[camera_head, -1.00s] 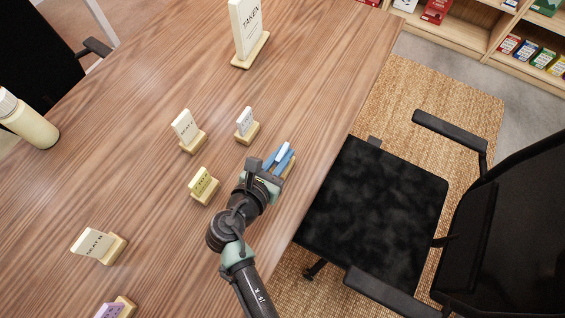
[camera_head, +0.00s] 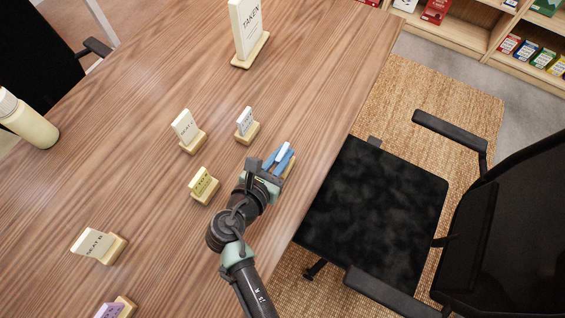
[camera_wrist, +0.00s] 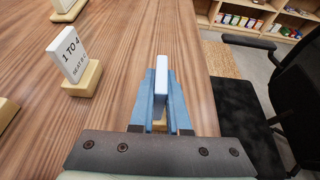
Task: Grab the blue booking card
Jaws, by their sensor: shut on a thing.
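The booking card (camera_wrist: 162,77) stands upright between my two blue fingers in the wrist view, seen nearly edge-on, with a pale edge towards me. Part of its wooden stand (camera_wrist: 159,126) shows between the fingers. My gripper (camera_wrist: 161,100) is shut on the card, one finger at each side. In the head view my gripper (camera_head: 278,158) and the card's pale top (camera_head: 283,148) are near the table's right edge. The card's printed face is hidden.
On the wooden table (camera_head: 130,170), a white card (camera_head: 245,121), a yellow card (camera_head: 201,181) and other cards stand left of my gripper. A tall TAKEN sign (camera_head: 246,30) stands at the back. A black chair (camera_head: 375,200) is beyond the right edge.

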